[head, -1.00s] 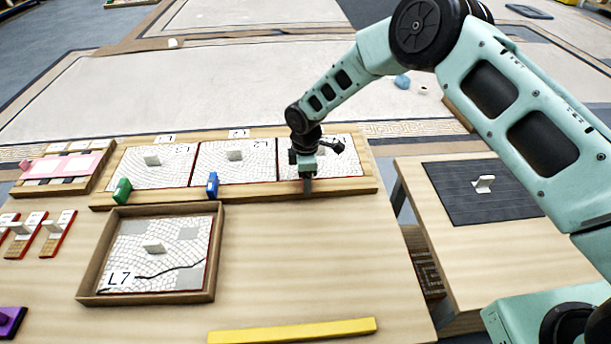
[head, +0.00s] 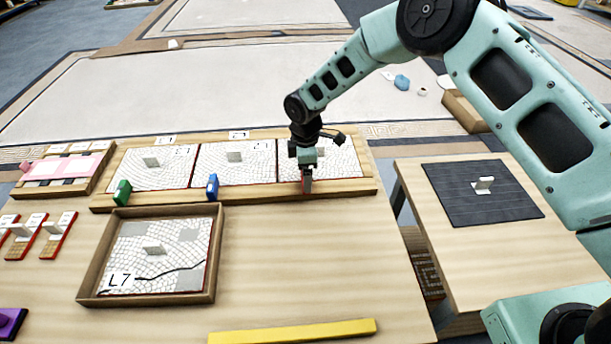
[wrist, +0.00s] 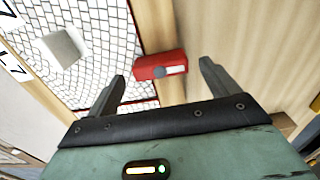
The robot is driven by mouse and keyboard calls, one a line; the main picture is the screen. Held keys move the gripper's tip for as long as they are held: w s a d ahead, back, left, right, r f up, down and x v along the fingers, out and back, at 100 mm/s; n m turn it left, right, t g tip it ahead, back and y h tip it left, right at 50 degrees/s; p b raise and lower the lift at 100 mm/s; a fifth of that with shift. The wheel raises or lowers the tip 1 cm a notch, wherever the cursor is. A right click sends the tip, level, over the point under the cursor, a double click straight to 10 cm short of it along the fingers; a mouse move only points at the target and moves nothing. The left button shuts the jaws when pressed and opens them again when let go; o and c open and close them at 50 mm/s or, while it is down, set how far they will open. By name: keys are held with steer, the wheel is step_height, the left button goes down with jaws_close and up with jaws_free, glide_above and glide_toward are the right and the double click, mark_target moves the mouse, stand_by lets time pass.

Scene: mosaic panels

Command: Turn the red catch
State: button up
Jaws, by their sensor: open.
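The red catch (wrist: 160,66) is a small block with a grey round pivot on the front rail of the wooden frame. In the wrist view it lies across the rail, ahead of and between my open fingers, with no contact visible. In the head view, a sliver of the red catch (head: 307,186) shows under my gripper (head: 307,178), which points down at the right-hand panel's front edge. My gripper also shows in the wrist view (wrist: 162,82), empty. The right-hand mosaic panel (head: 340,160) sits in the frame, partly hidden by my gripper.
A green catch (head: 122,192) and a blue catch (head: 212,187) stand on the same rail to the left. A framed panel marked L7 (head: 135,262) lies in front. A yellow bar (head: 292,332) lies at the table's front. A dark panel (head: 480,200) lies on the right table.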

step_height(320, 180, up, 14)
steer(key=p, duration=0.1)
steer(key=shift+r, duration=0.15)
stand_by(0.4)
steer(key=s+a+r+m, duration=0.1)
steer(key=s+r+m, duration=0.1)
steer(key=s+r, duration=0.6)
steer(key=s+d+r+m, duration=0.2)
steer(key=s+d+m, duration=0.1)
steer(key=s, duration=0.7)
steer(key=s+d+r+m, duration=0.1)
steer(key=s+d+m, duration=0.25)
steer(key=s, duration=0.55)
steer(key=s+d+r+m, duration=0.2)
steer(key=s+d, duration=0.2)
steer(key=s, duration=0.6)
step_height(320, 180, up, 13)
steer(key=p, duration=1.3)
steer(key=shift+w+a+r+y+p, duration=0.15)
steer(key=shift+w+a+y+p, duration=0.05)
steer(key=shift+w+y+p, duration=0.15)
